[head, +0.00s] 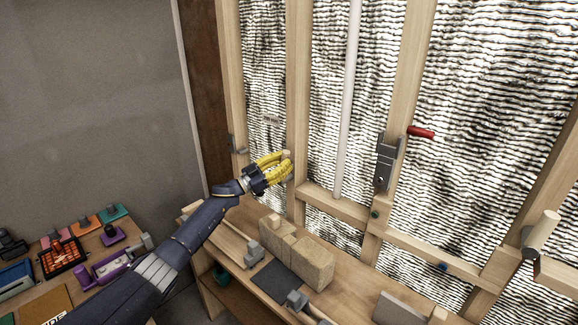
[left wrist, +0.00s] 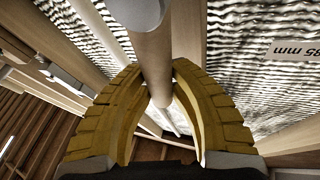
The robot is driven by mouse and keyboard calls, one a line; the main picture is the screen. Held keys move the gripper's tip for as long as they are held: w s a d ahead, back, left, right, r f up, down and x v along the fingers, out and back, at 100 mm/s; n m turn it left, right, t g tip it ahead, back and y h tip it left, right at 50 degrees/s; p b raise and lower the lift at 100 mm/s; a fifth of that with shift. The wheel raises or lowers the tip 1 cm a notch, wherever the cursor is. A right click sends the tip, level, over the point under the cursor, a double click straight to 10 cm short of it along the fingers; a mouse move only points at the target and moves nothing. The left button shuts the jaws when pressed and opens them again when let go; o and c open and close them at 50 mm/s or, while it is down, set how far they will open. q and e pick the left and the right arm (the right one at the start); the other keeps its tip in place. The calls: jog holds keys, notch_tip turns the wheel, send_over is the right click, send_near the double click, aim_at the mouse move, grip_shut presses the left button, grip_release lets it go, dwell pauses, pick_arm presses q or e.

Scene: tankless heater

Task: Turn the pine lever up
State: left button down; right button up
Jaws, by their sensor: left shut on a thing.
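The pine lever is a pale wooden round bar that shows in the left wrist view (left wrist: 153,58), running between my yellow fingers. In the head view only a small pale end (head: 287,154) shows at the fingertips; the rest is hidden by the gripper. My left gripper (head: 276,170) is shut on the lever, in front of a wall stud. In the left wrist view its two curved fingers (left wrist: 165,92) lie on either side of the bar. My right gripper is not in view.
A white pipe (head: 348,90) runs down the wall. Blocks (head: 297,255) lie on the bench below. A tool table stands at the left.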

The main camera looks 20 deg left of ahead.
pick_arm(q)
jog(key=shift+w+a+r+n+t, duration=0.2)
jog(key=shift+a+n+t, duration=0.2)
jog(key=shift+n, duration=0.35)
jog(key=shift+w+a+r+n+t, duration=0.1)
jog(key=shift+w+a+n+t, duration=0.1)
jog(key=shift+a+n+t, duration=0.4)
jog(key=shift+d+n, duration=0.2)
jog(key=shift+n, duration=0.05)
jog(key=c, duration=1.2)
grip_release()
jog(key=shift+f, duration=0.15)
jog(key=shift+s+a+f, duration=0.25)
jog(key=shift+s, duration=0.05)
jog(key=v, duration=1.1)
jog(key=shift+s+a+r, duration=0.1)
jog(key=shift+s+r, duration=0.05)
jog(key=shift+r, duration=0.15)
